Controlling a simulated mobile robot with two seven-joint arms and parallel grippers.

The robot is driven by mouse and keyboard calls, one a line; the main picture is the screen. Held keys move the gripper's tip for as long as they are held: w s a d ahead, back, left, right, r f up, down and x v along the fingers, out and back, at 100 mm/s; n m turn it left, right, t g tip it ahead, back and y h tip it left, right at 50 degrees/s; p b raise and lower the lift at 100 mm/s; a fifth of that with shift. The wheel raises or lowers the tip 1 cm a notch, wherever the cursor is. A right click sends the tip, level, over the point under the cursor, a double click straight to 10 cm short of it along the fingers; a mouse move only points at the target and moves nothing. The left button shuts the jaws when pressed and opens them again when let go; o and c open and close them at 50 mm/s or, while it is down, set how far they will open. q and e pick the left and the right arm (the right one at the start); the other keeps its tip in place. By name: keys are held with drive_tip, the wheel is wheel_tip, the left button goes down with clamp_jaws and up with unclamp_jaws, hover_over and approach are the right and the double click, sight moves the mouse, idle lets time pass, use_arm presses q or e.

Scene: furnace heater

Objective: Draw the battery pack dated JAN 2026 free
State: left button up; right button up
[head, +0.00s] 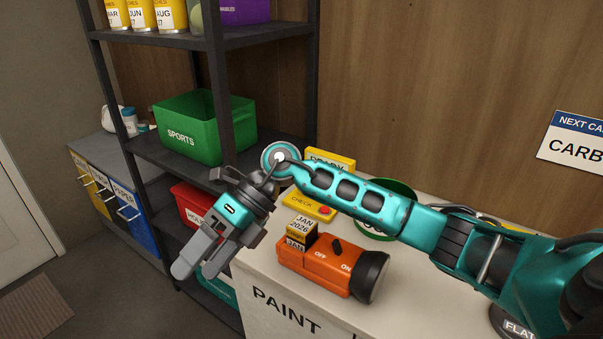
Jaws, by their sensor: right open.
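The battery pack (303,226) is a small yellow-and-black block marked JAN 2026. It stands up out of the left end of an orange flashlight-like device (318,272), which lies on a white counter. The device has a black switch between OFF and ON and a black round head at its right end. My right gripper (197,271) is open and empty, left of the battery pack and apart from it, past the counter's left edge. Its fingers point down and left. My left gripper is not in view.
A yellow CHECK box (308,206) with a red button sits behind the battery pack. A yellow READY sign (331,158) and a green round item (398,188) are partly behind my arm. A dark shelf holds a green SPORTS bin (203,128) and a red bin (190,207).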

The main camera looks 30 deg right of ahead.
drive_tip(key=w+d+r+t+h, duration=0.1)
drive_tip(key=w+d+h, duration=0.15)
drive_tip(key=d, duration=0.35)
drive_tip(key=w+d+h, duration=0.1)
drive_tip(key=d+h, duration=0.3)
drive_tip(key=d, duration=0.1)
wheel_tip(320, 180, up, 4)
drive_tip(key=m+h, duration=0.1)
drive_tip(key=h, duration=0.4)
hover_over(302, 224)
drive_tip(key=shift+t+y, duration=0.25)
drive_tip(key=shift+t, duration=0.05)
wheel_tip(302, 224, down, 11)
drive_tip(key=shift+b, duration=0.35)
drive_tip(key=shift+f, duration=0.55)
drive_tip(key=shift+c, duration=0.4)
drive_tip(key=c, duration=1.2)
drive_tip(key=o, duration=0.6)
drive_tip(key=shift+r, duration=0.1)
drive_tip(key=c, duration=0.5)
